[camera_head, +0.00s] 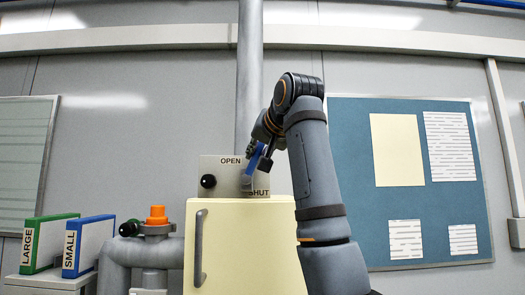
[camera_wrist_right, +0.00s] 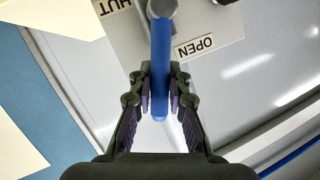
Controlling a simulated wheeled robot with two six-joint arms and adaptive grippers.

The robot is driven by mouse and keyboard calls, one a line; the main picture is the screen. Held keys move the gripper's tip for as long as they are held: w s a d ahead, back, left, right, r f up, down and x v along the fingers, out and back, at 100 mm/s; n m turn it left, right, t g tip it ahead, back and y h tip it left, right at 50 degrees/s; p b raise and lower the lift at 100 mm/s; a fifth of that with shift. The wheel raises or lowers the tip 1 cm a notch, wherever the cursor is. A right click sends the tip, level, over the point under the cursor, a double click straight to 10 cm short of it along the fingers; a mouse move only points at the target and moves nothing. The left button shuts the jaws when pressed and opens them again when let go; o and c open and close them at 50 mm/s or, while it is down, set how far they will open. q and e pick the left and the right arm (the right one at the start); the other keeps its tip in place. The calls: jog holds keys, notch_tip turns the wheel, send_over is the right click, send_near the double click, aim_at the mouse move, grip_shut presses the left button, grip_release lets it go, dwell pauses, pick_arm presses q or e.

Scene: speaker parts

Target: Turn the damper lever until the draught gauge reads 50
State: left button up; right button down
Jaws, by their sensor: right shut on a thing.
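The blue damper lever (camera_wrist_right: 160,50) runs from a round grey pivot on a pale plate (camera_head: 222,170) marked OPEN at the top and SHUT at the lower right. In the head view the lever (camera_head: 253,161) tilts up and to the right from its pivot. My right gripper (camera_wrist_right: 160,88) is shut on the lever's free end, one finger on each side. In the head view this gripper (camera_head: 264,152) partly covers the lever end and the plate's right side. I cannot make out a draught gauge dial or reading. My left gripper is not in view.
The plate stands above a cream cabinet (camera_head: 245,245) with a grey handle; a black knob (camera_head: 208,181) is on its left. A grey pipe with an orange cap (camera_head: 157,214) and LARGE and SMALL binders (camera_head: 88,245) stand left. A blue board (camera_head: 350,215) hangs behind my right arm.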

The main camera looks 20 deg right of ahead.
jog(key=shift+a+r+n+h, duration=0.3)
jog(key=shift+a+r+n, duration=0.05)
jog(key=shift+r+n, duration=0.15)
dwell(0.3)
jog(key=c, duration=1.3)
grip_release()
jog(key=shift+f, duration=0.15)
jog(key=v, duration=1.2)
jog(key=shift+w+a, duration=0.1)
